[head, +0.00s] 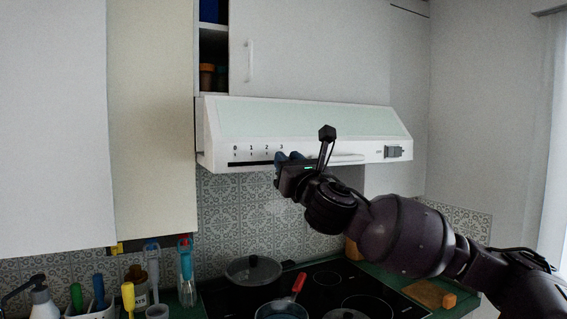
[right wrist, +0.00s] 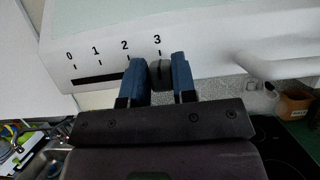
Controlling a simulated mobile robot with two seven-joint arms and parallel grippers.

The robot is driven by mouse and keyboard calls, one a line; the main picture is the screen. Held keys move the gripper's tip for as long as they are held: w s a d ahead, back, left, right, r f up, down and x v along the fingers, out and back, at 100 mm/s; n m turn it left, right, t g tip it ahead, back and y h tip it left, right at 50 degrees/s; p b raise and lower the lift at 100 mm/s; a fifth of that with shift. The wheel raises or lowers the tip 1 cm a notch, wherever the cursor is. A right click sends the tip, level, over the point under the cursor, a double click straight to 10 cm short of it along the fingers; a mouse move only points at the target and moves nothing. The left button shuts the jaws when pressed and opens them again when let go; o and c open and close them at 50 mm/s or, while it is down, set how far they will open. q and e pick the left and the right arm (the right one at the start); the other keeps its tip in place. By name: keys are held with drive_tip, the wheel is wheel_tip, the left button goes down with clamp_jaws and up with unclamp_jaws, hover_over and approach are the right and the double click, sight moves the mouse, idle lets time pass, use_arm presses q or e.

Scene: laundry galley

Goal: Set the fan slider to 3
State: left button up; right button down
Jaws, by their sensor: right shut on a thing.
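The white range hood (head: 340,121) has a slider scale marked 0, 1, 2, 3 on its front strip. The dark slider slot (right wrist: 98,78) runs under the numbers in the right wrist view. The grey fan slider knob (right wrist: 161,72) sits below the 3 mark. My right gripper (right wrist: 160,78) is shut on the knob, with one blue finger on each side of it. In the head view my right gripper (head: 287,160) is at the slot's right end and hides the knob. My left gripper is not in view.
A switch (head: 398,152) is at the hood's right end. Below are a black cooktop (head: 335,283) with a lidded pan (head: 253,270) and a pan with a red handle (head: 299,284). Bottles and utensils crowd the counter at left. A cupboard (head: 310,52) is above the hood.

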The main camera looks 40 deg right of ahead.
drive_tip(key=shift+d, duration=0.1)
drive_tip(key=c, duration=1.3)
unclamp_jaws()
drive_tip(key=o, duration=0.4)
drive_tip(key=shift+s+d, duration=0.1)
drive_tip(key=shift+d, duration=0.15)
drive_tip(key=shift+a, duration=0.15)
drive_tip(key=b+v, duration=0.1)
drive_tip(key=v, duration=0.9)
drive_tip(key=shift+s+a+f+b, duration=0.1)
drive_tip(key=shift+s+f+b, duration=0.1)
drive_tip(key=shift+s+b, duration=0.15)
